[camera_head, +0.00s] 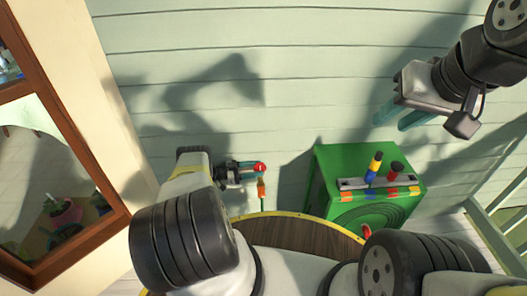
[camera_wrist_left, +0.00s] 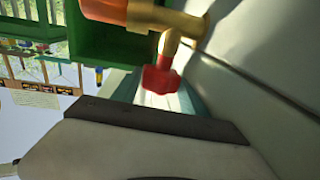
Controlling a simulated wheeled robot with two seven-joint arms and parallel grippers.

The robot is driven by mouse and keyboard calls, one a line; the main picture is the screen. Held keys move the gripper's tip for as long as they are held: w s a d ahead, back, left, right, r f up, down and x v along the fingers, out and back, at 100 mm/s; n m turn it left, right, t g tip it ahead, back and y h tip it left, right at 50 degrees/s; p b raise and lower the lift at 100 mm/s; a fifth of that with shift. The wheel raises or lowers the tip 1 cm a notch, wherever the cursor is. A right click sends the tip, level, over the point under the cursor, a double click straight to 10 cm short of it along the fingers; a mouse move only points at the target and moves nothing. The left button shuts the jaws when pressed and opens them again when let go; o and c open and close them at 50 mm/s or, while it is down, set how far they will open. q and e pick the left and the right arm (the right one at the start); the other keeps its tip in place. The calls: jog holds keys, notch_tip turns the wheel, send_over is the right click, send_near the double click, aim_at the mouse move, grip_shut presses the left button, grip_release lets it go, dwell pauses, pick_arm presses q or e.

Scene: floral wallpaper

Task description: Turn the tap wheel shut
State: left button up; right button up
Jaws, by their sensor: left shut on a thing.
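The red tap wheel (camera_head: 260,168) is by the pale plank wall, on top of an orange and brass-coloured tap (camera_head: 261,189). My left gripper (camera_head: 248,168) reaches it from the left, with its teal fingers shut on the wheel. In the left wrist view, the red wheel (camera_wrist_left: 160,79) sits between the teal fingers, at the end of the brass stem (camera_wrist_left: 169,45). Part of the wheel is hidden by the dark gripper body. My right gripper (camera_head: 402,117) is open and empty at the upper right, away from the tap.
A green box (camera_head: 330,170) stands right of the tap, with a holder (camera_head: 352,184) and several colourful objects on top. A round wooden surface with a yellow rim (camera_head: 285,213) lies below. A wood-framed glass pane (camera_head: 50,185) is at left. The wall above the tap is clear.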

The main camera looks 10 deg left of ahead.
dwell(0.4)
pick_arm(q)
jog(key=o, duration=1.4)
jog(key=shift+c, duration=0.2)
jog(key=shift+t, duration=0.3)
